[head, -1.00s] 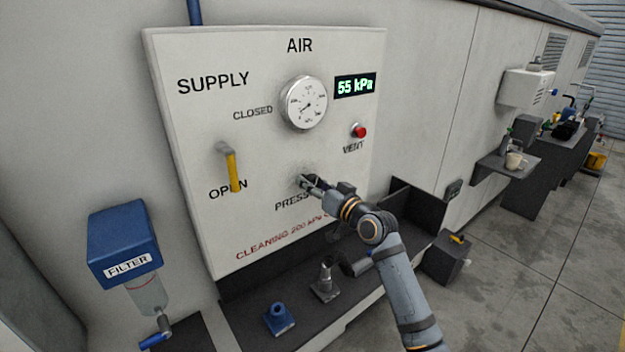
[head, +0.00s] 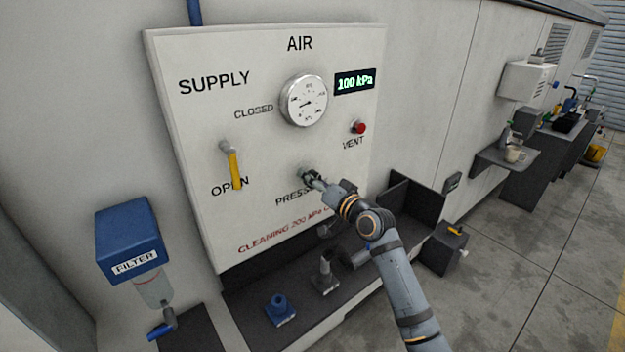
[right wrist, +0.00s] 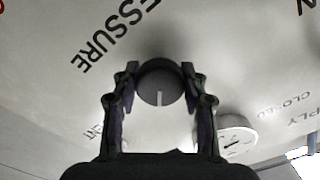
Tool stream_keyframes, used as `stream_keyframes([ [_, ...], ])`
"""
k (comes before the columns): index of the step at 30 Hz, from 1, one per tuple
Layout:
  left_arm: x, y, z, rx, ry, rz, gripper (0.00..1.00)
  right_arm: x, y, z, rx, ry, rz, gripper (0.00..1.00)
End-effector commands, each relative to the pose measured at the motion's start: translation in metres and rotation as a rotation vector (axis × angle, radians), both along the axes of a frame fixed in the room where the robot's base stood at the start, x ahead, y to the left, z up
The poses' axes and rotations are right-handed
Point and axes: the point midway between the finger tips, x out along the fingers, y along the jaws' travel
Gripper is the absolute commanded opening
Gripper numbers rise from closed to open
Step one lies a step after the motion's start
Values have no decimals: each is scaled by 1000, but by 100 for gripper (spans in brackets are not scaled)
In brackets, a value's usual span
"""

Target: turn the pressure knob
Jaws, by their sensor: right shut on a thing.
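The pressure knob (right wrist: 160,82) is a round grey knob with a white pointer line, on the white air panel (head: 200,150). My right gripper (head: 310,178) is at the knob, below the gauge, and mostly hides it in the head view. In the right wrist view my right gripper (right wrist: 160,95) has one finger on each side of the knob and is shut on it. The display (head: 355,82) reads 100 kPa. The round gauge (head: 304,101) stands left of it. My left gripper is not in view.
A yellow supply lever (head: 235,168) points down at OPEN. A red vent button (head: 359,127) is right of the knob. A blue filter (head: 128,240) hangs at the left. Blue and grey fittings (head: 279,309) stand on the dark shelf below the panel.

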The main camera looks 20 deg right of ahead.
Motion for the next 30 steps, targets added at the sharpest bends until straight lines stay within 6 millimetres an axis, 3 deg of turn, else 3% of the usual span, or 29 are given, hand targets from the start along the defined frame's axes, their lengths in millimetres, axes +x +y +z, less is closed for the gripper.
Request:
stream_keyframes([
  [2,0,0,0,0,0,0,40,0,0,0,-1,-1,-1,12],
  [3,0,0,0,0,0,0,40,0,0,0,-1,-1,-1,46],
  [8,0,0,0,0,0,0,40,0,0,0,-1,-1,-1,67],
  [20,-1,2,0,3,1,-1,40,-9,-5,-1,-4,0,-2,67],
  [30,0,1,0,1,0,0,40,-83,-30,-2,-14,3,1,67],
])
